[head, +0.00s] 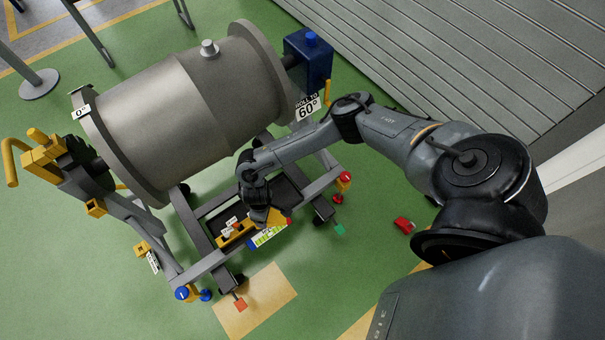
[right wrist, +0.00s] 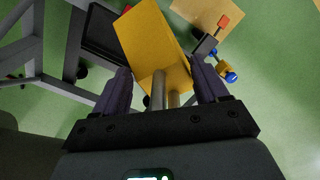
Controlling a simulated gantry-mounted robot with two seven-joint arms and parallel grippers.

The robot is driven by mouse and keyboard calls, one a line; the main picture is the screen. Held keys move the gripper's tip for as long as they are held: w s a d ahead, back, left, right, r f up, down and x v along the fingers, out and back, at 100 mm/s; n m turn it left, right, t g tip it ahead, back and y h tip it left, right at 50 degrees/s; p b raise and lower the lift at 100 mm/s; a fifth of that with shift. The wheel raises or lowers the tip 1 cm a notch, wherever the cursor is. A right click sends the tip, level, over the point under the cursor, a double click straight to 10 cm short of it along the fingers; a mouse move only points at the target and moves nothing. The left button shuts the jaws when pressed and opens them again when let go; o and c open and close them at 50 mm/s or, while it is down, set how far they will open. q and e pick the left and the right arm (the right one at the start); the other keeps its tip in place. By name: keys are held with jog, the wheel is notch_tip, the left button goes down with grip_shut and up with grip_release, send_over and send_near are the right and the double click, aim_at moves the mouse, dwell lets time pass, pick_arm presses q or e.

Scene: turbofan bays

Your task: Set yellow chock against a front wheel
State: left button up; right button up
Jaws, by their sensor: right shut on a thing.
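My right gripper (right wrist: 165,92) is shut on the metal posts of a yellow block, the yellow chock (right wrist: 152,42), which shows between its fingers in the right wrist view. In the head view the right gripper (head: 262,215) is over the front of the engine stand, and the arm partly hides what is below it. A yellow piece with white tags (head: 232,238) shows beside it; I cannot tell whether it is the held chock. A dark front caster wheel (head: 239,279) stands near an orange-red pedal. My left gripper is not in view.
The grey engine (head: 185,105) lies on the stand (head: 205,265) behind the gripper.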

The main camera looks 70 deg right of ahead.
jog(key=d+f+b, duration=0.2)
jog(key=f+b, duration=0.3)
jog(key=f, duration=0.3)
jog(key=s+d+f+n+b, duration=0.1)
jog(key=d+f+b, duration=0.1)
jog(key=f+b, duration=0.4)
jog(key=s+d+f+n+b, duration=0.1)
jog(key=f+b, duration=0.4)
jog(key=f, duration=0.5)
jog(key=shift+s+d+f, duration=0.2)
jog(key=shift+d, duration=0.4)
jog(key=s+d+f+n+b, duration=0.2)
jog(key=d+f+b, duration=0.2)
jog(key=f+b, duration=0.5)
jog(key=s+d+f+n+b, duration=0.15)
jog(key=d+f+b, duration=0.25)
jog(key=f+b, duration=0.55)
notch_tip(320, 180, down, 30)
jog(key=b, duration=1.8)
jog(key=shift+s+d+f, duration=0.1)
jog(key=shift+s+f, duration=0.05)
jog(key=shift+f, duration=0.05)
jog(key=shift+r, duration=0.1)
jog(key=o, duration=1.5)
jog(key=shift+o, duration=0.2)
